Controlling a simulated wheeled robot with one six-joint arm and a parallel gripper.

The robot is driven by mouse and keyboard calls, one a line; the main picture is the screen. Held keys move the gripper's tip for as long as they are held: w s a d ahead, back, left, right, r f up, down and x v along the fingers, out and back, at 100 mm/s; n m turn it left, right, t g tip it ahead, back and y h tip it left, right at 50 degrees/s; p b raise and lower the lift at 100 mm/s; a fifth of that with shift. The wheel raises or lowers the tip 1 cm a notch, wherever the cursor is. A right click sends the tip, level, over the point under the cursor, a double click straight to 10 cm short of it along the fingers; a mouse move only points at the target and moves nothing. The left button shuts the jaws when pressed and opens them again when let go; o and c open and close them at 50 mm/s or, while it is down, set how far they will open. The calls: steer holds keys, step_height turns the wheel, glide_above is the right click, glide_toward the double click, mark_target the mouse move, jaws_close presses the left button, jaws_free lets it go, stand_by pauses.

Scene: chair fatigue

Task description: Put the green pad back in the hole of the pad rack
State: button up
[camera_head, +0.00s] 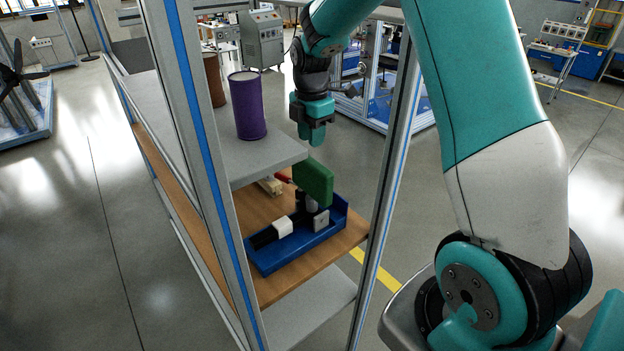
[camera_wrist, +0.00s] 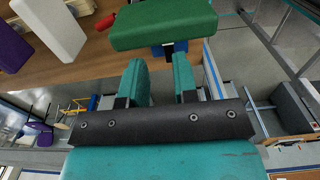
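The green pad (camera_head: 314,181) stands upright above the right part of a blue tray (camera_head: 268,266) on the wooden shelf. In the wrist view the pad (camera_wrist: 163,25) lies just beyond my fingertips, with a dark stem and a bit of blue behind it. My gripper (camera_head: 310,140) is above the pad in the head view. In the wrist view my gripper (camera_wrist: 160,76) has its two green fingers apart, with nothing between them. I cannot make out a pad rack or its hole for certain; the blue tray holds black and white parts.
A grey upper shelf (camera_head: 262,157) bears a purple cylinder (camera_head: 247,106) and a brown cylinder (camera_head: 214,80), left of my gripper. Its posts (camera_head: 398,150) stand close by. A red-handled object (camera_head: 283,178) lies behind the tray on the wooden shelf (camera_head: 345,237).

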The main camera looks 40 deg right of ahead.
step_height(320, 180, up, 17)
steer(key=b, duration=0.3)
steer(key=shift+b, duration=0.35)
steer(key=shift+r, duration=0.1)
